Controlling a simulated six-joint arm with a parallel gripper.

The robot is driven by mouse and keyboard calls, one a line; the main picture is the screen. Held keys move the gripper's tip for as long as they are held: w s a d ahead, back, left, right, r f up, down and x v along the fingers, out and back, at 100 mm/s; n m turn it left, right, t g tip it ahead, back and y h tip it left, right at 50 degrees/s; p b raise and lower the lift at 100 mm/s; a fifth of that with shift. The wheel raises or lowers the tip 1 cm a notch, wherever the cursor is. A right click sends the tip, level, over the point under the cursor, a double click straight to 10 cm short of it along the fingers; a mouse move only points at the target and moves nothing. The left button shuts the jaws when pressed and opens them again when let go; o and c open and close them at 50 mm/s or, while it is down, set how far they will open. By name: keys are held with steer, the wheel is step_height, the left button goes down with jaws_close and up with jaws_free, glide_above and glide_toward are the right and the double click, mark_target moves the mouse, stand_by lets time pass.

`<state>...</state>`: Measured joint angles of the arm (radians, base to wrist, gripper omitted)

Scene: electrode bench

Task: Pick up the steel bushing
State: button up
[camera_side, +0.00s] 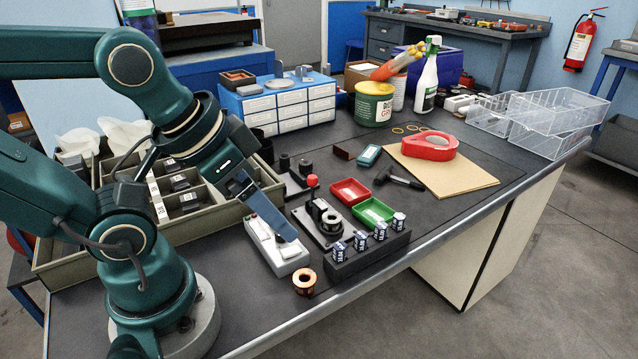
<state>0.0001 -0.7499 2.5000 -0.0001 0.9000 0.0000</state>
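My gripper (285,232) points down and to the right, with its blue-grey fingers over a white block (280,258) near the front of the bench. The fingers overlap in this view, so I cannot tell whether they are open or hold anything. A small grey metal ring (331,224), which looks like the steel bushing, sits on a dark fixture with a red knob (312,181), to the right of my gripper and apart from it. A copper-coloured bushing (304,281) stands on the bench at the front edge, to the lower right of the fingers.
A dark block (368,261) holds several labelled cylinders beside the fixture. A red tray (350,191) and a green tray (373,212) lie behind it. A divided bin (200,222) is at left. A hammer (398,178) and red tape roll (429,148) are farther right.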

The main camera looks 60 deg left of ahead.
steer(key=w+r+m, duration=0.3)
steer(key=w+m, duration=0.1)
steer(key=m, duration=0.1)
steer(key=m+g, duration=0.4)
steer(key=m, duration=0.1)
glide_above(332, 223)
step_height(332, 223, down, 6)
steer(key=shift+n+g, duration=0.5)
steer(key=shift+g, duration=0.3)
steer(key=f, duration=0.1)
steer(key=a+f, duration=0.1)
steer(key=f, duration=0.1)
steer(key=w+f, duration=0.1)
steer(key=shift+a+f, duration=0.15)
steer(key=shift+f, duration=2.85)
